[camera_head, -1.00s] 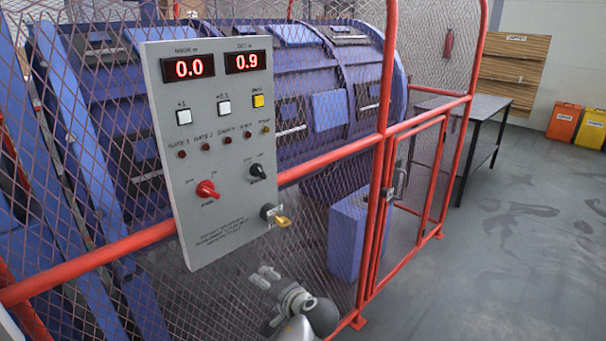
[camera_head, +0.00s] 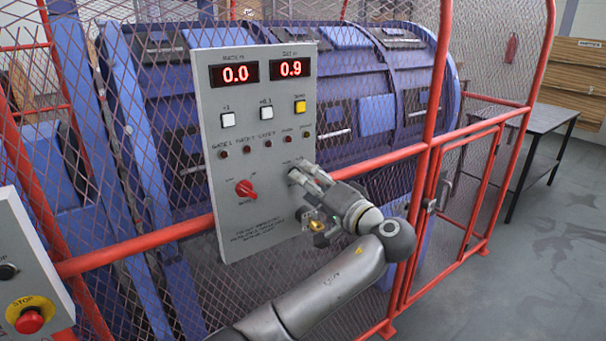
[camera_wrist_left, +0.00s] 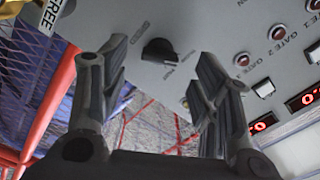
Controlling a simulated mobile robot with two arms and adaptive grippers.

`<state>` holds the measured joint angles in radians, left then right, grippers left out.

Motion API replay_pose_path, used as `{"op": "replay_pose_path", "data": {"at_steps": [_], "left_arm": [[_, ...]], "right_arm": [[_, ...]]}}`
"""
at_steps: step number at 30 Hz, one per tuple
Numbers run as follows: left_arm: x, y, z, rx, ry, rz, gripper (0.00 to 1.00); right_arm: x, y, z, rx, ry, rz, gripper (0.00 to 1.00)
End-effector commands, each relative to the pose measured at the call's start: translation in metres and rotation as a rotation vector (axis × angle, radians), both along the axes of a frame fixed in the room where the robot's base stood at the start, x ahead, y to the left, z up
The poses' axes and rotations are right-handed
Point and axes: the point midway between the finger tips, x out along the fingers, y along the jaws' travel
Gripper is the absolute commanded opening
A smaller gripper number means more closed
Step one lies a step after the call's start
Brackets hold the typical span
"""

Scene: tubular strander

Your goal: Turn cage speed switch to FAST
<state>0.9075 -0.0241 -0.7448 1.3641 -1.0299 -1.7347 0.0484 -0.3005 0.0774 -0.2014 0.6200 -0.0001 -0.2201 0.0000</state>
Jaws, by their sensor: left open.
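The grey control panel (camera_head: 215,130) hangs on the red-framed mesh fence. A black rotary switch (camera_wrist_left: 160,51) sits on its right side. In the left wrist view it shows just beyond and between the two fingers, apart from them; I cannot read its labels. In the head view my left gripper (camera_head: 312,190) mostly covers this switch. My left gripper, also in the wrist view (camera_wrist_left: 162,72), is open and empty, its fingers pointing at the panel. A red rotary switch (camera_head: 245,188) is left of the gripper. My right gripper is not in view.
A yellow key (camera_head: 317,226) sits below the fingers. Displays read 0.0 (camera_head: 235,75) and 0.9 (camera_head: 291,69), above push buttons and lamps. A second panel with a red stop button (camera_head: 29,321) stands lower left. A fence gate (camera_head: 465,190) and open floor lie right.

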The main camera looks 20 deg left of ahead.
Motion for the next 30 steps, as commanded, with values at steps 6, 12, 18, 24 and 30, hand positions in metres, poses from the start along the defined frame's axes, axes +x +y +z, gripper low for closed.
{"op": "replay_pose_path", "data": {"at_steps": [6, 12, 18, 24, 30], "left_arm": [[0.016, 0.021, 0.001, 0.000, 0.001, 0.001, 0.57], [0.020, 0.025, 0.000, -0.002, 0.000, -0.001, 0.57], [0.020, 0.025, -0.001, -0.001, 0.001, -0.001, 0.53], [0.020, 0.025, -0.001, -0.001, 0.001, -0.001, 0.28], [0.020, 0.025, -0.001, -0.001, 0.002, -0.001, 0.12]], "right_arm": [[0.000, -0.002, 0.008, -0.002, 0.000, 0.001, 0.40], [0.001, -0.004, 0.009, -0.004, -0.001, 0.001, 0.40], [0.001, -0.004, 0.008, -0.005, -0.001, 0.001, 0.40], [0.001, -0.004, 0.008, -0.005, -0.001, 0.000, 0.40], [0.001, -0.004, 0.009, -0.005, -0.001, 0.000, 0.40]]}}
